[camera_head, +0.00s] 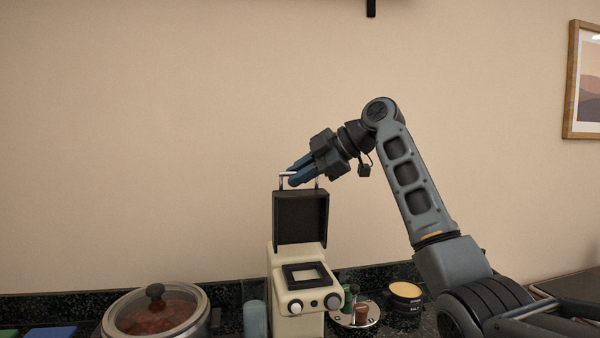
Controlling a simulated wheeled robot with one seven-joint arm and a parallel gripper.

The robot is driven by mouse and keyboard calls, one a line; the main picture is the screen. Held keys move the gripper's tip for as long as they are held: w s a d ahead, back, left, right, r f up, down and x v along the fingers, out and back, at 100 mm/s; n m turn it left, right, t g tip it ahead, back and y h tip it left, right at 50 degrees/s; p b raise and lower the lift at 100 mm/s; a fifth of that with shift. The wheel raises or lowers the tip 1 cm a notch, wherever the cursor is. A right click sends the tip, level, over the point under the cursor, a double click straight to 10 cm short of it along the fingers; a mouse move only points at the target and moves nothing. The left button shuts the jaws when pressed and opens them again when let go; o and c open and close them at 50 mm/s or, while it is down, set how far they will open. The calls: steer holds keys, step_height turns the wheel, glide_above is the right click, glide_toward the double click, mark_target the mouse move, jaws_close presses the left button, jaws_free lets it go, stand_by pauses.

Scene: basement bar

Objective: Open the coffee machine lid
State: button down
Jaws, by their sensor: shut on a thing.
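The cream coffee machine (300,303) stands on the counter at the lower middle of the head view. Its black lid (301,218) stands raised, about upright, at the back of the machine, and the square black-framed opening on top is exposed. A metal bar handle (284,181) sticks up from the lid's upper edge. My gripper (293,178) reaches in from the right, its blue fingers shut on the lid handle. The fingers hide part of the handle.
A pot with a glass lid (157,314) stands left of the machine. A round tray (362,318) with small items and a black tin (406,300) stand to its right. The wall behind is bare, with a framed picture (583,80) at right.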

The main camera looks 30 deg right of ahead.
stand_by(0.3)
steer(key=c, duration=1.2)
jaws_free()
steer(key=shift+f, duration=0.1)
steer(key=b+v, duration=0.2)
steer(key=v, duration=0.6)
